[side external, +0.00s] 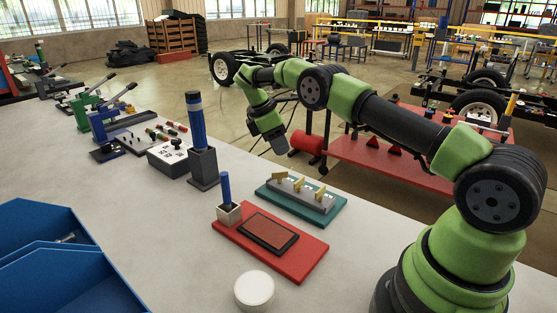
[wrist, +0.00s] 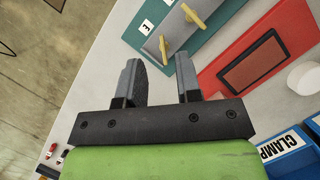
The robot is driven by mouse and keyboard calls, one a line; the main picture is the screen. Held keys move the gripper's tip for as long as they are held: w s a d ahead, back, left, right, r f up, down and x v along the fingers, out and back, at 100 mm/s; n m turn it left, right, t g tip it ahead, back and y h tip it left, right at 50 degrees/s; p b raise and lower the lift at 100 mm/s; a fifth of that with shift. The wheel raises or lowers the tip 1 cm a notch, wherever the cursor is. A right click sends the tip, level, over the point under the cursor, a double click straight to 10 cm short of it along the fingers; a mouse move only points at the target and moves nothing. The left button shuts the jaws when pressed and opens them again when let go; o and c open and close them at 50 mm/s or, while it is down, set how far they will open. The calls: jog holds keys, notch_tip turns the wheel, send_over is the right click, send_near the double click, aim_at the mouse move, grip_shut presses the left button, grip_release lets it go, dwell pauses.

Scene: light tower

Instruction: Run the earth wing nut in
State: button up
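The teal board (side external: 322,224) carries a grey terminal block with brass-yellow wing nuts on it. In the wrist view a white label reading E lies on the board (wrist: 131,35) beside the nearest wing nut (wrist: 165,50), which I take as the earth one. In the side view it appears to be the leftmost wing nut (side external: 277,179). My gripper (side external: 277,147) is above and behind the board, apart from it. In the wrist view my gripper (wrist: 160,75) is open, with nothing between its two fingers. The nut lies beyond the fingertips.
A red board (side external: 293,272) with a dark-framed brown pad and a blue-handled tool in a holder (side external: 226,190) lies beside the teal board. A white round lid (side external: 254,290), blue bins (side external: 60,262) and a tall blue-grey cylinder (side external: 197,125) stand around. Bare bench lies between.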

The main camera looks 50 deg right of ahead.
aim_at(280, 176)
notch_tip(280, 176, up, 2)
jog(key=shift+r, duration=0.2)
jog(key=y, duration=0.1)
jog(key=s+d+f+n+y, duration=0.1)
jog(key=t+y, duration=0.1)
jog(key=shift+s+d+f, duration=0.2)
jog(key=shift+s+d, duration=0.1)
jog(key=f+t+y, duration=0.1)
jog(key=f, duration=0.2)
jog(key=f+t+y, duration=0.1)
jog(key=f+t, duration=0.1)
jog(key=f, duration=0.1)
jog(key=w+a+f+m+t+y, duration=0.1)
jog(key=f+y, duration=0.1)
jog(key=shift+f+t, duration=0.4)
